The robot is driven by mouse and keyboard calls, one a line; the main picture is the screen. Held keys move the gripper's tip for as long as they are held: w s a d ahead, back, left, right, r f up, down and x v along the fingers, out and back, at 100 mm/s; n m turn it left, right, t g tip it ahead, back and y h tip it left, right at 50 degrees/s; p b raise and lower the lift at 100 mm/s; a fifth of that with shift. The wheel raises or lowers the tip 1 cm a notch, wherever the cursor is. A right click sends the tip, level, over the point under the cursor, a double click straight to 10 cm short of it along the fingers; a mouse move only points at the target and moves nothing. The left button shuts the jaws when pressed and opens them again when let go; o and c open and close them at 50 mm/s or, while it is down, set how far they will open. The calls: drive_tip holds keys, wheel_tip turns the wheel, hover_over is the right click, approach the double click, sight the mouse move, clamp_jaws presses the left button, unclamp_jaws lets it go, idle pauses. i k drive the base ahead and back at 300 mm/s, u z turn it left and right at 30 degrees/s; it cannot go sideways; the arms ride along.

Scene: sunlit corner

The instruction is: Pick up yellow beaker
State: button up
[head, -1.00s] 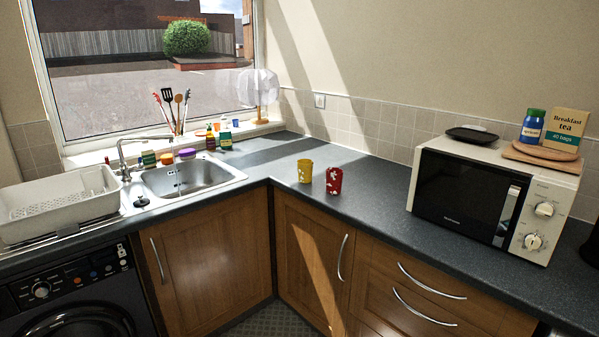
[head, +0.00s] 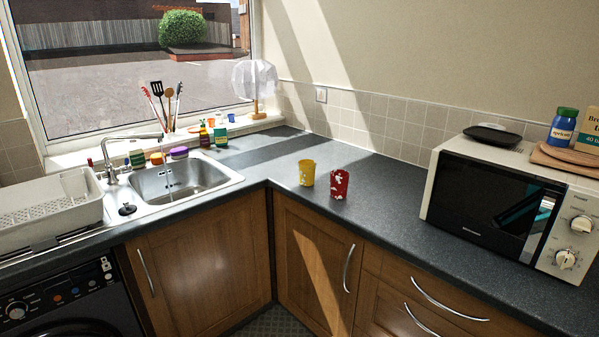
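The yellow beaker (head: 307,173) stands upright on the dark worktop (head: 265,158), near the inner corner of the counter. It has pale markings low on its side. A red beaker (head: 339,184) with white markings stands close to its right and a little nearer to me. A narrow gap seems to separate the two. My gripper is not in view.
The sink (head: 185,182) and a white dish rack (head: 50,203) lie to the left. A white microwave (head: 510,205) stands to the right. A lamp (head: 255,84) and utensils (head: 163,104) stand by the window. The worktop behind the beakers is clear.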

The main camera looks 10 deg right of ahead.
sight(307, 167)
drive_tip(key=z, duration=0.1)
drive_tip(key=i, duration=1)
drive_tip(key=z, duration=0.95)
drive_tip(key=k, duration=0.15)
drive_tip(key=u, duration=3.1)
